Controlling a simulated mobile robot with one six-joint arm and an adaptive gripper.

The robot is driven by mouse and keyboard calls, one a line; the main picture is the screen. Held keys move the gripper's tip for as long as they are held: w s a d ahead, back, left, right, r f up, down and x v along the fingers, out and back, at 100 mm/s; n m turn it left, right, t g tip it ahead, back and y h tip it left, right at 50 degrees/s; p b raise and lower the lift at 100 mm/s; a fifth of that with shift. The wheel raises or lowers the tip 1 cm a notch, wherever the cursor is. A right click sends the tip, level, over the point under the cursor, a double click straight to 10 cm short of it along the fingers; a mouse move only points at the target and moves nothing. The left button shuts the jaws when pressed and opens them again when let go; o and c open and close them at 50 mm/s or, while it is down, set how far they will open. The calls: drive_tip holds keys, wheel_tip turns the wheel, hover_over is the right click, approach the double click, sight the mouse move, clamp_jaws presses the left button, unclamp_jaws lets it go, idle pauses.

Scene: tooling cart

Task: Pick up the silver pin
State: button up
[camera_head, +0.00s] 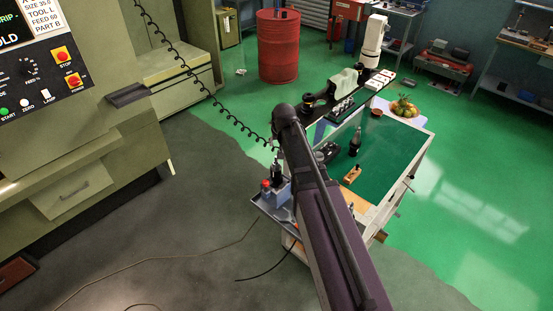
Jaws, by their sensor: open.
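I cannot make out a silver pin in this view. A small wooden block (352,175) with a little upright part on it lies near the front of the green cart top (392,148); its details are too small to tell. My purple-grey arm rises from the bottom edge across the front of the cart and covers part of it.
A blue-grey side tray (268,204) holds a red-topped item. A coiled cord (190,72) hangs at left. A machine stands left, a red drum (278,48) behind. Green floor right is clear.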

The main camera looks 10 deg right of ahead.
drive_tip(key=shift+f, duration=0.2)
drive_tip(key=b, duration=0.8)
hover_over(276, 162)
drive_tip(key=s, duration=0.2)
drive_tip(key=f, duration=0.7)
drive_tip(key=shift+w+d+f, duration=0.1)
drive_tip(key=shift+w+f, duration=0.1)
drive_tip(key=shift+f, duration=0.15)
drive_tip(key=shift+b+x, duration=2.4)
drive_tip(key=shift+x, duration=0.2)
clamp_jaws()
